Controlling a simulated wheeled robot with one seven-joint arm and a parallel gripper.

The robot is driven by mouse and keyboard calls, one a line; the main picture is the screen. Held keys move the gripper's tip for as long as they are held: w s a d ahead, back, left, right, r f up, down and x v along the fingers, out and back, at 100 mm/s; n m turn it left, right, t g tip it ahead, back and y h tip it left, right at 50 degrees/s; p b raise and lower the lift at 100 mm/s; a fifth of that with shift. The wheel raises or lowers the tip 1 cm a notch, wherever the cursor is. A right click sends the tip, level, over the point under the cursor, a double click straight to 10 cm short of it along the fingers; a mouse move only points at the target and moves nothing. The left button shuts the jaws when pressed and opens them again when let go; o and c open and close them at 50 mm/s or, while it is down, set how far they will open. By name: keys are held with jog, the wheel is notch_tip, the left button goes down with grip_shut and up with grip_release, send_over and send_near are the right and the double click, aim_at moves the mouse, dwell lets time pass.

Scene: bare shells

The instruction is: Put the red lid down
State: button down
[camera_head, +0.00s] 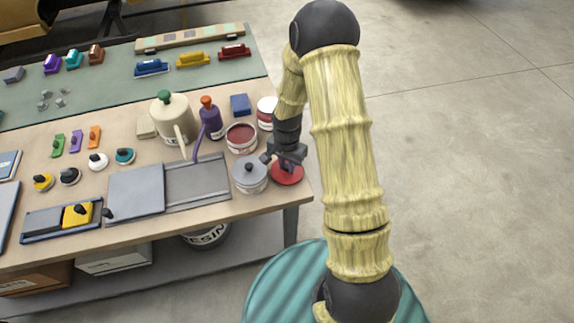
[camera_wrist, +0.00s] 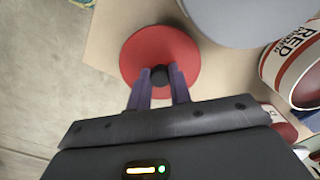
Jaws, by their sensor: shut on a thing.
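The red lid (camera_head: 289,176) is a flat red disc with a dark knob, at the right front corner of the workbench. It also shows in the wrist view (camera_wrist: 150,50), close to the bench edge. My gripper (camera_head: 284,158) is above the lid, and in the wrist view its two purple fingers (camera_wrist: 160,76) are shut on the dark knob. The lid appears at or very near the bench top; I cannot tell whether it touches.
A can with a grey lid (camera_head: 250,176) stands just left of the red lid. Behind are an open can with dark red contents (camera_head: 241,138) and another red-and-white can (camera_head: 266,111). A grey tray (camera_head: 198,183) lies further left. The bench edge (camera_head: 306,190) is close on the right.

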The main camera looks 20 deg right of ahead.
aim_at(287, 166)
jog(key=shift+f, duration=0.55)
jog(key=shift+f, duration=0.1)
jog(key=shift+f, duration=0.15)
jog(key=c, duration=1.3)
grip_release()
notch_tip(287, 166, up, 12)
jog(key=shift+r+b, duration=0.25)
jog(key=shift+b, duration=0.7)
